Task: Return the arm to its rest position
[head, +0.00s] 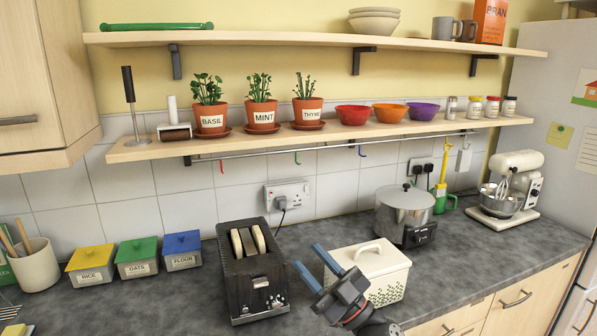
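My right gripper (306,255) comes in from the bottom, with its two blue fingers apart and nothing between them. It is in front of the counter (345,224), between the black toaster (255,280) and the white lidded box (388,285). It overlaps the left side of the box in the picture; I cannot tell whether it touches it. The toaster holds slices of bread. My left gripper is not in view.
Three lidded tins, yellow (90,264), green (137,257) and blue (181,250), stand left of the toaster. A steel pot (403,212) and a stand mixer (512,185) stand at the right. A low shelf (350,134) with pots and bowls hangs above.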

